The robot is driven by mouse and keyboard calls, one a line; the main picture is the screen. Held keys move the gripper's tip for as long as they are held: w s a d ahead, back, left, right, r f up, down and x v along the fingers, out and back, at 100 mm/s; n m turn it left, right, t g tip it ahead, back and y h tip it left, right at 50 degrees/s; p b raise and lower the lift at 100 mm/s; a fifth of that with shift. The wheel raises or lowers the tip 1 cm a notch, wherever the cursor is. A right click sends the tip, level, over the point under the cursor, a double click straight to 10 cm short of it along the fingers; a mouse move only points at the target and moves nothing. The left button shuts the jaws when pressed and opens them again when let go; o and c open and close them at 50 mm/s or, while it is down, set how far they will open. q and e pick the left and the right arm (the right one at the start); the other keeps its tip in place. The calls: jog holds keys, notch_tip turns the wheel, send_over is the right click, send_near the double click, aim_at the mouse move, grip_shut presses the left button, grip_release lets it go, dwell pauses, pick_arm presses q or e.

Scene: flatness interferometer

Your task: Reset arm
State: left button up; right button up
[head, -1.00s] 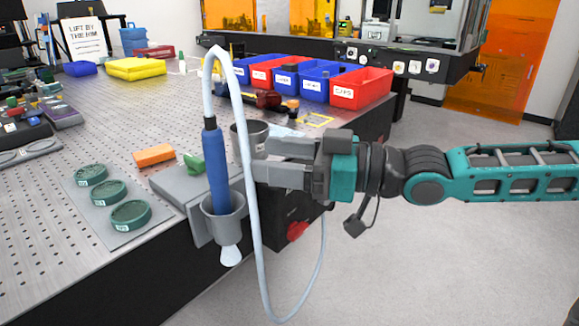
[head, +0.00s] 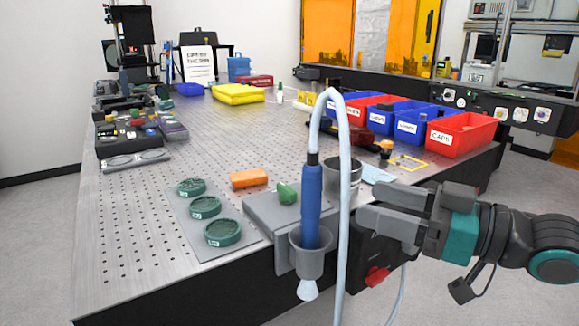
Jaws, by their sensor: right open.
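My right gripper (head: 392,212) comes in from the right in the head view. It is open and empty, its fingers pointing left, just right of the pale hose (head: 345,190). Left of the hose, a blue-handled tool (head: 311,205) stands upright in a grey cup holder (head: 312,258) at the table's front edge. Its pale nozzle sticks out below the holder. I cannot tell whether the fingers touch the hose. My left gripper is out of view.
The perforated metal table (head: 130,230) carries green round pads (head: 222,232), an orange block (head: 248,178) and a grey cup (head: 343,172). Red and blue bins (head: 461,134) line its back right edge. A yellow cloth stack (head: 238,94) lies farther back. Open floor lies at the right.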

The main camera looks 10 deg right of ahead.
jog(key=s+a+f+g+h, duration=0.2)
jog(key=a+f, duration=0.2)
jog(key=f, duration=0.5)
jog(key=s+a+f+g+h, duration=0.1)
jog(key=s+a+f+h, duration=0.3)
jog(key=f, duration=0.6)
jog(key=s+d+f+m+g+h, duration=0.6)
jog(key=s+d+f+m+h, duration=0.1)
jog(key=s+f, duration=0.45)
pick_arm(q)
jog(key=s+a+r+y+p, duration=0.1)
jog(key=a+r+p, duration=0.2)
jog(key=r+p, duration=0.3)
jog(key=p, duration=0.4)
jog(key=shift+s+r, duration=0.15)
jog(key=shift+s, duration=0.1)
pick_arm(e)
jog(key=w+a+t+y, duration=0.2)
jog(key=w+a+t, duration=0.1)
jog(key=w+t, duration=0.4)
jog(key=shift+w+r, duration=0.3)
jog(key=shift+w, duration=0.35)
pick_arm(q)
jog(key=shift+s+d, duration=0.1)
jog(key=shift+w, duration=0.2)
